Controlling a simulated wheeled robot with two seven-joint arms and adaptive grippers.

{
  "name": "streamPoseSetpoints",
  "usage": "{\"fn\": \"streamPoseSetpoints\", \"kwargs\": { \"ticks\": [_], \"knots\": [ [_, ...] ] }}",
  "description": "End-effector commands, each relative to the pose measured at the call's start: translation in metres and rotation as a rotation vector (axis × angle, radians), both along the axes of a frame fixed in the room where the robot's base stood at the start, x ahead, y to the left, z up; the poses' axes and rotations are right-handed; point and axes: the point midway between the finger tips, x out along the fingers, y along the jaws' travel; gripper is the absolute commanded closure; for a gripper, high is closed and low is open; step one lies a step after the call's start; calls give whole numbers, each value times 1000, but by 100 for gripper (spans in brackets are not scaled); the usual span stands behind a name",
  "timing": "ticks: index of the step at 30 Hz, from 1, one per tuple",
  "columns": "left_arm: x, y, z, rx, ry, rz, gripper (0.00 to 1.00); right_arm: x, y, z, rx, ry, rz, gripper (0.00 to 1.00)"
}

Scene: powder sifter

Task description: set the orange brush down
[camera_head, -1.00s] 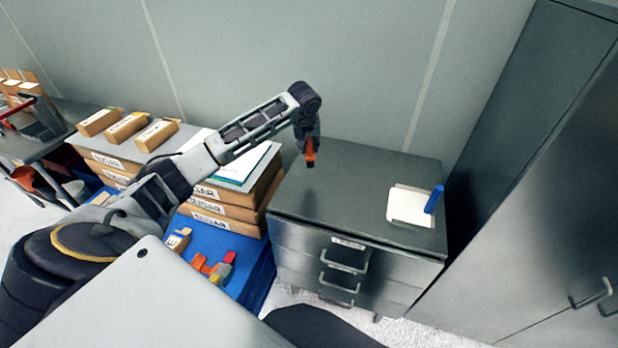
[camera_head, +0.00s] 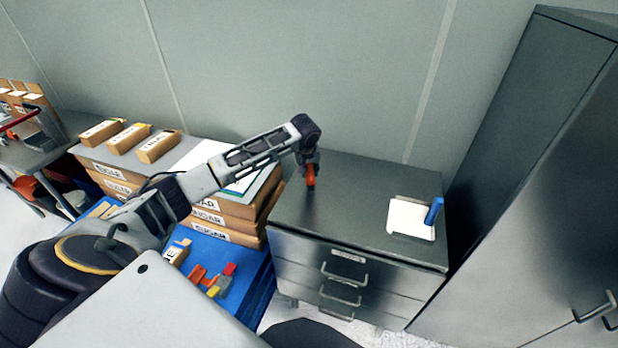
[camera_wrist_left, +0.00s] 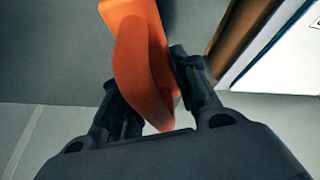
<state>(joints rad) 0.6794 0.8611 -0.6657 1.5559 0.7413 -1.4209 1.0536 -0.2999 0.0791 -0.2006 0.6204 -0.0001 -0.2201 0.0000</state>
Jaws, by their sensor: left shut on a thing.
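The orange brush (camera_head: 311,175) hangs below my left gripper (camera_head: 308,163) at the left part of the grey cabinet top (camera_head: 360,185). In the left wrist view the orange brush (camera_wrist_left: 143,60) stands between the two dark fingers of my left gripper (camera_wrist_left: 152,95), which is shut on it. The brush's lower end is at or just above the cabinet top; I cannot tell whether it touches. My right gripper is not in view.
A white tray (camera_head: 408,222) with a blue cylinder (camera_head: 433,211) is on the cabinet's right side. Stacked sugar boxes (camera_head: 215,222) stand left of the cabinet. A tall grey locker (camera_head: 545,190) is at the right. The cabinet's middle is clear.

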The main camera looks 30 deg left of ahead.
Motion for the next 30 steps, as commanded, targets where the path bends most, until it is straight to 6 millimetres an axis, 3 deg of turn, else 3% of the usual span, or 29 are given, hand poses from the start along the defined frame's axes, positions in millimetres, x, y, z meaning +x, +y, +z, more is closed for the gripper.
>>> {"fn": "streamPoseSetpoints", "kwargs": {
  "ticks": [12, 26, 27, 30],
  "knots": [
    [0, 0, -43, 1, 1, 0, 100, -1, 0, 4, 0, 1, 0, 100],
    [0, 0, -47, -1, 1, 0, 100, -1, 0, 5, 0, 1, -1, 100],
    [0, 0, -47, 0, 0, 0, 66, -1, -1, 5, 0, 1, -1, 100],
    [0, 0, -47, 0, 0, 0, 53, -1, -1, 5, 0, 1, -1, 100]
  ]
}}
